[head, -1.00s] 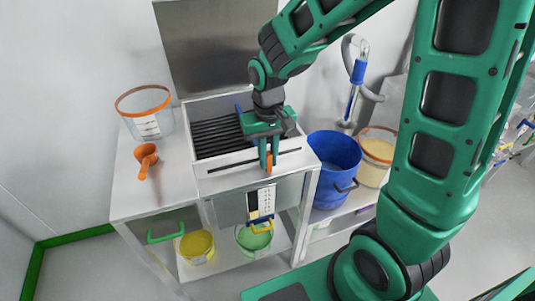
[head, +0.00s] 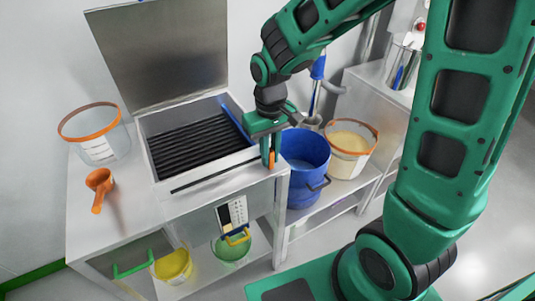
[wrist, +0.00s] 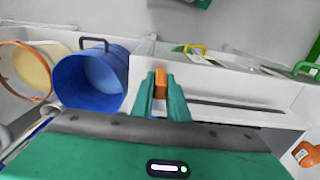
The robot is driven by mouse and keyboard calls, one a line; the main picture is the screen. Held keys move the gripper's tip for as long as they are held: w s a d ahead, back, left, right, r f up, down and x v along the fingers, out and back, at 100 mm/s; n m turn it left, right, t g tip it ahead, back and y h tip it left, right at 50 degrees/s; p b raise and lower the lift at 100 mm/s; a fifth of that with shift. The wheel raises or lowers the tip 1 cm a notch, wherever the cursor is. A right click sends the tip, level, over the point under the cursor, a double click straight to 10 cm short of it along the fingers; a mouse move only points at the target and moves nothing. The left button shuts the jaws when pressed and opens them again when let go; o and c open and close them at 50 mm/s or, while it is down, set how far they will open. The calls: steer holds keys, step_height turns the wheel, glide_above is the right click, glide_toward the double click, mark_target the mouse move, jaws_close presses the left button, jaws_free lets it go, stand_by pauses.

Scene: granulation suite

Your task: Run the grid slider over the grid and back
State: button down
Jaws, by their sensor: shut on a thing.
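The granulator box has a dark barred grid (head: 195,138) under an open top. The grid slider (head: 234,121) is a blue bar lying across the grid near its right side. Its orange handle (head: 272,159) stands at the right end of the slot along the box's front. My gripper (head: 268,152) points down and is shut on this handle. In the wrist view the orange handle (wrist: 160,84) sits between the two green fingers, with the dark slot (wrist: 235,110) running off to the right. The gripper partly hides the slider's front end.
A raised steel lid (head: 165,55) stands behind the grid. A clear orange-rimmed tub (head: 97,148) and an orange scoop (head: 99,186) are on the table at left. A blue bucket (head: 303,165) and a cream-filled tub (head: 350,145) stand close on the right.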

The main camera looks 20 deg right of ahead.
steer(key=shift+w+r, duration=0.1)
steer(key=c, duration=1.7)
jaws_free()
step_height(320, 180, up, 11)
steer(key=shift+f, duration=0.2)
steer(key=s+d+m, duration=0.2)
steer(key=s+d, duration=0.3)
steer(key=d, duration=0.3)
steer(key=s+d+m, duration=0.3)
steer(key=s+d, duration=0.2)
steer(key=d, duration=0.3)
steer(key=s+d+m, duration=0.1)
steer(key=s, duration=0.2)
steer(key=s+d+m, duration=0.1)
steer(key=s+d, duration=0.1)
steer(key=s, duration=0.2)
steer(key=s+d+f+m, duration=0.1)
steer(key=s+d, duration=0.1)
steer(key=s, duration=0.1)
steer(key=shift+s+d, duration=0.15)
steer(key=shift+s, duration=0.1)
